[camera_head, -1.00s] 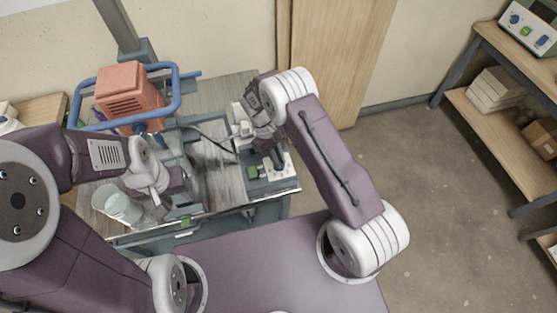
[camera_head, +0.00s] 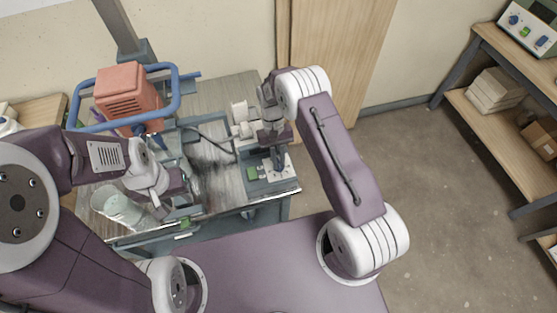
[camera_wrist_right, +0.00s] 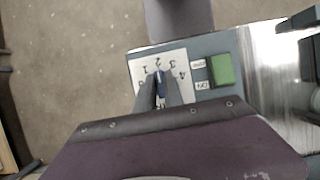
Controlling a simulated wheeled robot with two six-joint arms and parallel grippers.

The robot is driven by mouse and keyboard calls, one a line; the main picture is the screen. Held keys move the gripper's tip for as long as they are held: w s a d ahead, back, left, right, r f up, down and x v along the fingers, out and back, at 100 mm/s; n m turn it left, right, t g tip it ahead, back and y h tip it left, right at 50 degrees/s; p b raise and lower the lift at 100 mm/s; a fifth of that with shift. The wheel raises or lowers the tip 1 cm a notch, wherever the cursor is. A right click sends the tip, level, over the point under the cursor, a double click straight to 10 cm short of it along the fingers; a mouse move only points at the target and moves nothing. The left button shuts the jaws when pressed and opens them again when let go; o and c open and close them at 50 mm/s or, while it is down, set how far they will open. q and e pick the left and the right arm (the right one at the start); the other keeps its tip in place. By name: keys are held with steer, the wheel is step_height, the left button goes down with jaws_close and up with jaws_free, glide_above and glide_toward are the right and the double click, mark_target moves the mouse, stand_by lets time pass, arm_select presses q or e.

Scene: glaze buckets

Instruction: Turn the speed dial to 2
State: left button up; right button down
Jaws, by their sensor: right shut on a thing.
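The speed dial shows in the right wrist view as a small blue knob (camera_wrist_right: 160,84) on a white scale plate (camera_wrist_right: 145,64) with numbers from 0 to 4. My right gripper (camera_wrist_right: 160,98) is shut on the knob, one dark finger on each side. The knob's visible end lies just below the 2; its exact pointing is partly hidden by the fingers. In the head view my right gripper (camera_head: 278,164) reaches down to the control panel (camera_head: 284,174) at the bench's front right corner. My left gripper (camera_head: 178,212) is low over the bench's left part; its jaws are unclear.
A green button (camera_wrist_right: 222,70) sits beside the scale plate. An orange motor (camera_head: 128,92) inside a blue tube frame (camera_head: 176,90) stands at the back left. A clear container (camera_head: 116,206) is near my left arm. The floor right of the bench is open.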

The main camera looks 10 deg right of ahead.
stand_by(0.4)
steer(key=c, duration=1.4)
jaws_free()
steer(key=shift+c, duration=0.2)
steer(key=shift+w+r, duration=0.1)
steer(key=v, duration=0.9)
steer(key=shift+b, duration=0.45)
